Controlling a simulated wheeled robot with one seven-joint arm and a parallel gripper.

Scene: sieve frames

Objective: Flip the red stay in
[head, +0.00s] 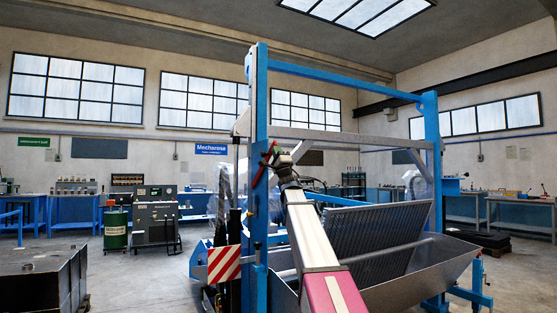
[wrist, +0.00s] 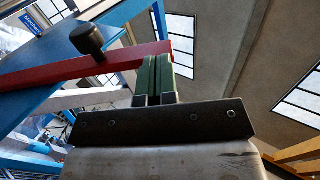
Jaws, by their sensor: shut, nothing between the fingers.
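The red stay (wrist: 70,70) crosses the wrist view as a flat bar, rising a little from the left edge to its end near the fingertips. A black knob (wrist: 88,40) stands out by it. In the head view the stay (head: 262,168) is a small tilted red piece at the left blue post. My gripper (wrist: 157,62) has two green fingers set close together, shut and empty. The fingertips overlap the stay near its right end; I cannot tell whether they touch it. In the head view my gripper (head: 275,158) is small and partly hidden by my arm.
The blue frame has a left post (head: 261,100), a right post (head: 433,150) and a top beam (head: 340,80). A grey slatted sieve panel (head: 365,238) leans inside a metal hopper (head: 450,262). A dark box (head: 40,285) stands at the left; open floor lies beyond it.

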